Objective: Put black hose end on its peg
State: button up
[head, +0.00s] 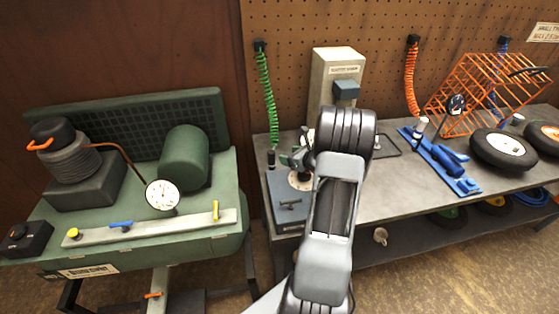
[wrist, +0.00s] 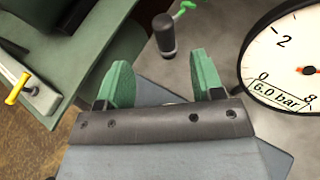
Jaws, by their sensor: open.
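The green coiled hose (head: 266,85) hangs from the pegboard at the back of the bench. Its black hose end (head: 271,160) hangs at the bottom, just left of my gripper (head: 290,160). In the wrist view the black hose end (wrist: 164,36) shows ahead of the green fingertips of my gripper (wrist: 158,75), with a bit of green hose beside its top. The fingers are open and apart from it, with nothing between them. I cannot make out the peg for it; my arm hides part of the bench.
A blue-grey box (head: 287,208) lies below my gripper. A beige cabinet (head: 330,72), orange hose (head: 411,80) and wire basket (head: 480,95) are right.

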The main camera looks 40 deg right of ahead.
jog(key=s+a+r+n+g+y, duration=0.2)
jog(key=a+r+n, duration=0.1)
jog(key=a+n, duration=0.4)
jog(key=s+a+r+n+g+y, duration=0.1)
jog(key=a+r+n+g, duration=0.3)
jog(key=a, duration=0.5)
jog(key=s+a+r+n+g+y, duration=0.1)
jog(key=s+a+r+n+y, duration=0.15)
jog(key=a+n, duration=0.45)
jog(key=s+a+r+n+g+h, duration=0.1)
jog(key=s+a+r+n+h, duration=0.1)
jog(key=s+n, duration=0.4)
jog(key=s+a+r+n+g+h, duration=0.1)
jog(key=s+a+n+h, duration=0.4)
jog(key=n, duration=0.5)
jog(key=shift+s+r, duration=0.7)
jog(key=shift+s, duration=0.4)
